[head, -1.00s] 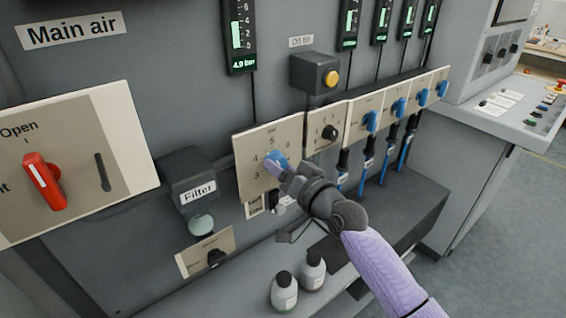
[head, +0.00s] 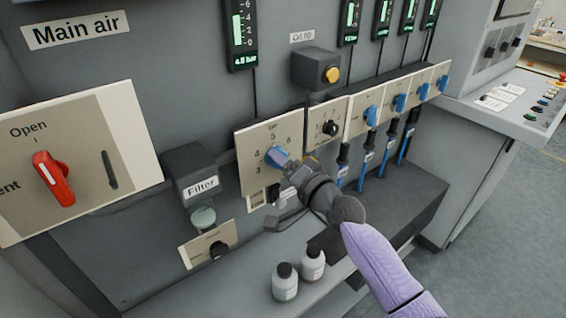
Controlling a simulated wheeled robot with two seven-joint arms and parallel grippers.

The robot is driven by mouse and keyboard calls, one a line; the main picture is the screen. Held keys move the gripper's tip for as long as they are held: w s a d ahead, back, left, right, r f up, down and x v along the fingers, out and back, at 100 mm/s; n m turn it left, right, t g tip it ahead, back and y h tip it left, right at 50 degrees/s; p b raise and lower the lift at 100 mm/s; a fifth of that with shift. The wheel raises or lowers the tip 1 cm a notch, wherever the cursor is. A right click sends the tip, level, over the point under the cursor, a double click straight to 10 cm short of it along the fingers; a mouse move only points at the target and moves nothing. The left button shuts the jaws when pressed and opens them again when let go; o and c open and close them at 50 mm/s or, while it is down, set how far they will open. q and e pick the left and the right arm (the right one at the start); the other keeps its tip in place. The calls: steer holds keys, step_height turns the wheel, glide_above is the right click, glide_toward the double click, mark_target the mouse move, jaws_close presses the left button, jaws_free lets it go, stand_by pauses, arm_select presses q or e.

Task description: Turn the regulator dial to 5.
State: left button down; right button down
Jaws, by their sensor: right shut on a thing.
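The regulator dial (head: 273,155) is a blue knob on a beige plate (head: 248,150), in the middle of the head view. The numbers 3, 4, 5 and 6 show around it, with 5 above the knob. My right gripper (head: 283,162) is shut on the dial, reaching in from the lower right. The gripper hides the lower right part of the knob, and I cannot tell which number its pointer meets. A green bar gauge (head: 241,30) above the plate reads about 4.8 bar, slightly blurred. My left gripper is not in view.
A red handle (head: 54,180) on the Main air plate is at the left. A filter housing (head: 192,178) sticks out left of the dial. A black box with a yellow button (head: 331,75) is above right. Two bottles (head: 286,283) stand on the ledge below. Several blue knobs line the right.

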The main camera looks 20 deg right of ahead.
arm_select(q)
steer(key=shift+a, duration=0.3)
arm_select(e)
steer(key=c, duration=0.5)
jaws_free()
steer(key=shift+c, duration=0.2)
steer(key=o, duration=0.5)
steer(key=shift+c, duration=0.2)
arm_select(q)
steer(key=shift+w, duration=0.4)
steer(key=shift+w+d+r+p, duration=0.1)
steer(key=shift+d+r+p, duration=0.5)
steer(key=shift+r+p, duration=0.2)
arm_select(e)
steer(key=v, duration=1)
